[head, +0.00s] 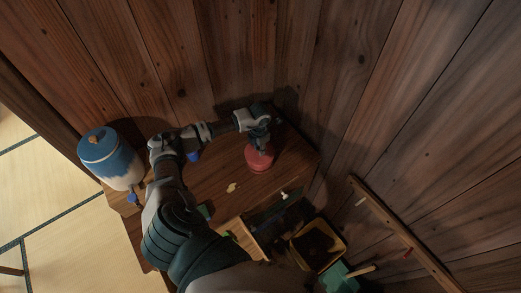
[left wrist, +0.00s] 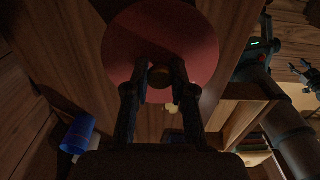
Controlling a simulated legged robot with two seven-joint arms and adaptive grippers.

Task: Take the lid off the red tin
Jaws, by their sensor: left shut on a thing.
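The red tin (head: 259,161) stands near the right end of the wooden cabinet top, close to the plank wall. My left gripper (head: 260,143) is above it, pointing down. In the left wrist view the round red lid (left wrist: 122,48) fills the upper middle. The left gripper's two fingers (left wrist: 160,80) are shut on the dark round knob (left wrist: 160,77) at its centre. The tin's body is hidden under the lid in that view. I cannot tell whether there is a gap between lid and tin. My right gripper does not clearly show.
A blue and white lidded jar (head: 112,160) stands at the cabinet's left end. A small blue cup (head: 193,156) is by my left arm; a blue cup also shows in the left wrist view (left wrist: 77,133). A yellow piece (head: 232,187) lies on the top. A yellow-rimmed bin (head: 318,245) is at lower right.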

